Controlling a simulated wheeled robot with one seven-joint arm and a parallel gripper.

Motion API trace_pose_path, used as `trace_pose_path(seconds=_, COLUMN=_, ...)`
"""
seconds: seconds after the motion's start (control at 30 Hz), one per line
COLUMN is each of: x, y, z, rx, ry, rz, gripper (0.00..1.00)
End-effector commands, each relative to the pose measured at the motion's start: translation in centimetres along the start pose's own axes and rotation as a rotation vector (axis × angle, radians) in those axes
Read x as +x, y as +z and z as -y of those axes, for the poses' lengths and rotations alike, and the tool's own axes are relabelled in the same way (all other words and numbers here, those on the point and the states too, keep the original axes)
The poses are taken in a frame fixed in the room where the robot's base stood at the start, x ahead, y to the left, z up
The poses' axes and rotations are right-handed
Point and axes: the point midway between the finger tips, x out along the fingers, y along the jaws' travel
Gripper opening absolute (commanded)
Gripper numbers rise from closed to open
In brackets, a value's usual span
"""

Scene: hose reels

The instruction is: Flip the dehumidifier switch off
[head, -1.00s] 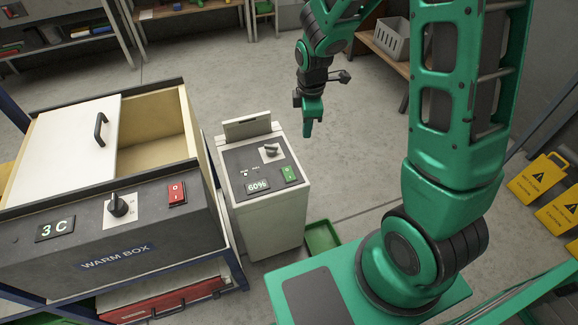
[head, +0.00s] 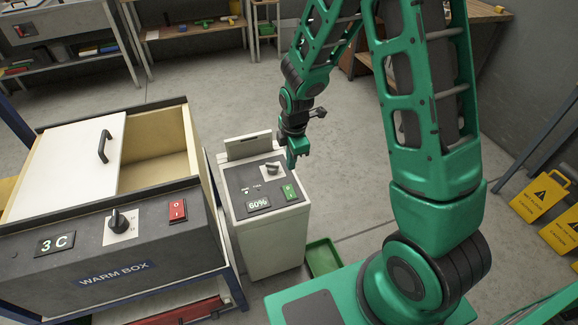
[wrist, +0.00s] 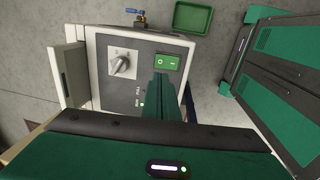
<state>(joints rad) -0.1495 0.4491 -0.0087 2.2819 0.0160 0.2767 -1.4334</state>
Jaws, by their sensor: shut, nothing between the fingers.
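The dehumidifier (head: 270,245) is a pale cabinet with a dark top panel, standing right of the warm box. Its green rocker switch (head: 289,192) sits at the panel's right front; in the wrist view the switch (wrist: 167,62) shows O and I marks. I cannot tell which side is pressed. The panel also has a grey knob (head: 272,168) and a display (head: 258,204) reading 60%. My gripper (head: 292,163) is shut and empty, above the panel's back right part, behind the switch in the head view. In the wrist view my fingers (wrist: 161,90) point toward the switch and hide part of the panel.
The warm box (head: 115,240) has its own knob (head: 118,221) and red switch (head: 177,210). The dehumidifier's raised flap (head: 248,145) stands at its back. A green tray (head: 323,257) lies on the floor beside it. Yellow signs (head: 540,197) stand far right.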

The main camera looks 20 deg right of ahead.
Motion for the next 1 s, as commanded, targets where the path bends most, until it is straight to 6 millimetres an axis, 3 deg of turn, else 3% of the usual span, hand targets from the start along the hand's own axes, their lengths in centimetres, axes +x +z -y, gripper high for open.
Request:
trace_pose_path(seconds=0.6, x=9.7, y=0.0, z=0.1, rx=0.001, ry=-0.003, rz=0.000, gripper=0.00)
trace_pose_path(seconds=0.8, x=11.5, y=0.0, z=0.1, rx=0.001, ry=-0.001, rz=0.000, gripper=0.00)
trace_pose_path(seconds=1.0, x=12.1, y=0.0, z=0.0, rx=0.000, ry=-0.001, rz=0.000, gripper=0.00)
